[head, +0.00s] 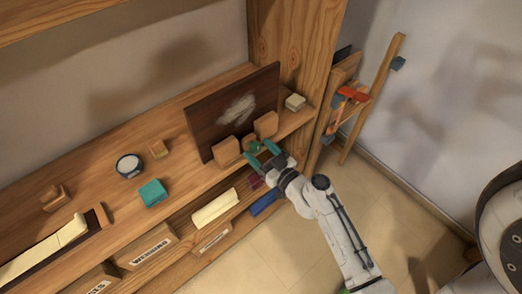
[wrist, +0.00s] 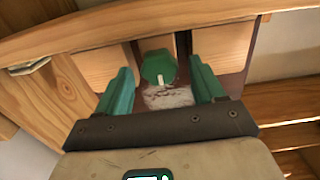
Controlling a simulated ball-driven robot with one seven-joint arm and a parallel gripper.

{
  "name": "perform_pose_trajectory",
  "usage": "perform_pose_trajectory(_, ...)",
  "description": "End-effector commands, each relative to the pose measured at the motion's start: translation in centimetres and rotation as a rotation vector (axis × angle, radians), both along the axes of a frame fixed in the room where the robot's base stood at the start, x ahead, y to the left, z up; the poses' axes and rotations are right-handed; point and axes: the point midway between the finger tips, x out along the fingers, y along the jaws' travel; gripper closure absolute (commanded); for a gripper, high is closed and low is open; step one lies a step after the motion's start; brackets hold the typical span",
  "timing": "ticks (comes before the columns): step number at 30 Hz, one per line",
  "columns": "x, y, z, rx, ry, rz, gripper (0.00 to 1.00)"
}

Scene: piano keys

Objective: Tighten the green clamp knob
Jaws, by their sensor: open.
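The green clamp knob (wrist: 158,67) shows in the wrist view as a rounded green piece with a white mark on it. In the head view the knob (head: 254,146) is small, between two wooden blocks in front of the dark board (head: 236,110). My gripper (head: 262,156) is at the front of the bench, just in front of the knob. In the wrist view its two green fingers (wrist: 160,84) are spread, one to each side of the knob, with gaps between. Nothing is held.
Wooden blocks (head: 226,151) stand beside the knob. A teal block (head: 153,193), a dark cup (head: 129,165) and a small wooden piece (head: 158,149) are on the bench to the left. Below is a shelf with labelled compartments (head: 148,252).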

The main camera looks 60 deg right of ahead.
Motion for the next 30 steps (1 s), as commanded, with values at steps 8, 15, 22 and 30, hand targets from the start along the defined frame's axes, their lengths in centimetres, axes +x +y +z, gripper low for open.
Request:
perform_pose_trajectory(8,-0.03,0.01,0.0,0.0,0.0,0.0,0.5)
perform_pose_trajectory(15,-0.04,0.01,0.0,0.0,0.0,0.0,0.73)
perform_pose_trajectory(22,-0.04,0.0,0.0,0.001,0.0,0.0,0.86)
perform_pose_trajectory(30,-0.04,-0.01,-0.13,0.059,-0.018,0.0,0.86)
